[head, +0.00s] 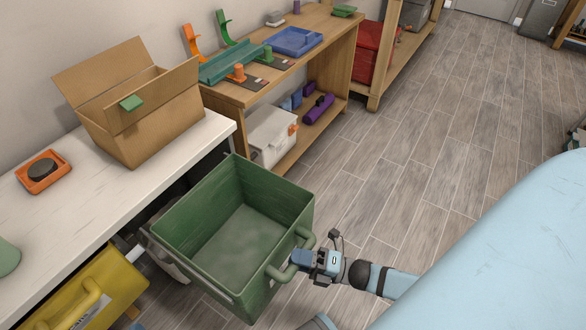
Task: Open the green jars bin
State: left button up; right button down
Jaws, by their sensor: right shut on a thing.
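The green jars bin (182,233) is pulled out from under the white worktop, and its empty inside shows from above. A green handle (308,238) sticks out on its right-hand face. My right gripper (298,259) is at this handle and shut on it; the fingertips are partly hidden against the handle. My left gripper is not in view.
A yellow bin (112,290) with its own handle is beside the green bin at the lower left. A cardboard box (150,135) and an orange tray (32,184) stand on the white worktop (95,213). A wooden shelf unit (341,65) stands behind. Wooden floor (400,170) to the right is clear.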

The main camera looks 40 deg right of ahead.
jog(key=c, duration=0.9)
grip_release()
jog(key=shift+s, duration=0.1)
jog(key=shift+s+d+f, duration=0.1)
jog(key=shift+s+d, duration=0.15)
jog(key=shift+d, duration=0.05)
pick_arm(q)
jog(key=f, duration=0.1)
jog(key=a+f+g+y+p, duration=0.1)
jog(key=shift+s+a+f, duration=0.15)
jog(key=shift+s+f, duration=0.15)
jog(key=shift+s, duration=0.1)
pick_arm(e)
jog(key=v, duration=1.3)
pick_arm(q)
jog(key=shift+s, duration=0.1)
